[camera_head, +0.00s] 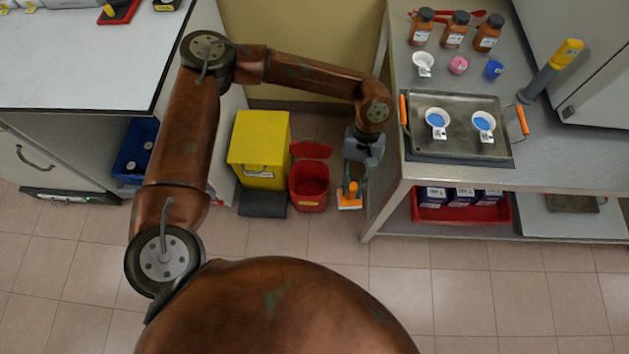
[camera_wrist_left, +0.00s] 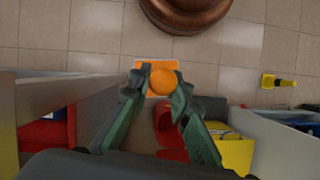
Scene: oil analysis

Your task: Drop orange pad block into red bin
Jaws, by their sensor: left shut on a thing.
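The orange pad block (camera_head: 349,204) hangs below my left gripper (camera_head: 354,180), to the right of the red bin. In the left wrist view its round orange knob (camera_wrist_left: 162,83) sits between the fingertips of the left gripper (camera_wrist_left: 161,76), and the flat orange pad (camera_wrist_left: 156,64) shows beyond it. The left gripper is shut on it. The red bin (camera_head: 310,199) stands on the floor with its mouth open and its red lid (camera_head: 310,149) raised behind. It also shows in the left wrist view (camera_wrist_left: 163,117), partly hidden by a finger. My right gripper is not in view.
A yellow bin (camera_head: 258,150) stands just left of the red bin. A steel table (camera_head: 410,172) with a tray (camera_head: 459,150), cups and bottles rises close to the right of the gripper. A white counter (camera_head: 80,75) is at the left.

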